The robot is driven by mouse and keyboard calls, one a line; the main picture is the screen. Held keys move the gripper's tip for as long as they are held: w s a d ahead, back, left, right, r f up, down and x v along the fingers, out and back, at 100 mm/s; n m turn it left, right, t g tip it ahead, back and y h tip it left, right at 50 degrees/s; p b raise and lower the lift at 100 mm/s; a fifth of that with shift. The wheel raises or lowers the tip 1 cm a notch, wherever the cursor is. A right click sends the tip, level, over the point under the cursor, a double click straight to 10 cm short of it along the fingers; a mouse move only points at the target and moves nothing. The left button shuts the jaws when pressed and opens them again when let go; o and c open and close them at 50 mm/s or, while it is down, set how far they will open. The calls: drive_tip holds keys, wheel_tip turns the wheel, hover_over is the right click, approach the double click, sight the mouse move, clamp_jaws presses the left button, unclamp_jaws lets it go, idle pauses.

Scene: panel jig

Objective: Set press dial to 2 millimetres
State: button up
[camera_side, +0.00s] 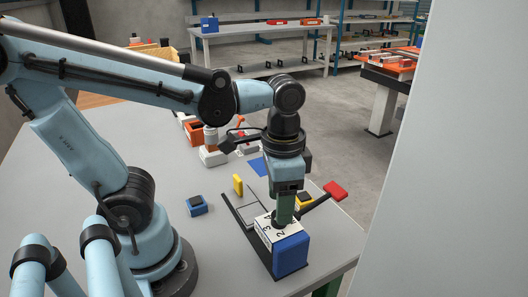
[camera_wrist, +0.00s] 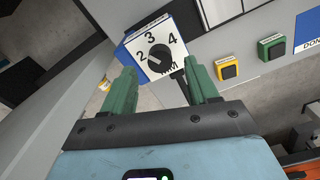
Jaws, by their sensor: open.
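The press dial is a black knob (camera_wrist: 160,57) on a white face (camera_wrist: 147,72) marked 2, 3, 4 and MM in the wrist view. A pale mark on the knob seems to point left, towards the 2. In the side view the white face (camera_side: 266,229) tops a blue block (camera_side: 291,254), and the knob is hidden. My gripper (camera_wrist: 161,72) is open, its two green fingers apart on either side of the knob in the wrist view. In the side view my gripper (camera_side: 286,218) points down over the dial; contact cannot be told.
Yellow (camera_wrist: 227,68) and green (camera_wrist: 271,47) button boxes stand right of the dial in the wrist view. In the side view a red-ended lever (camera_side: 335,190) lies close right of my gripper. A yellow block (camera_side: 238,184) and blue box (camera_side: 197,206) stand left.

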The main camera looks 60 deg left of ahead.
drive_tip(key=shift+f, duration=1.45)
drive_tip(key=c, duration=1)
drive_tip(key=shift+c, duration=0.2)
drive_tip(key=shift+n, duration=2.9)
drive_tip(key=o, duration=1)
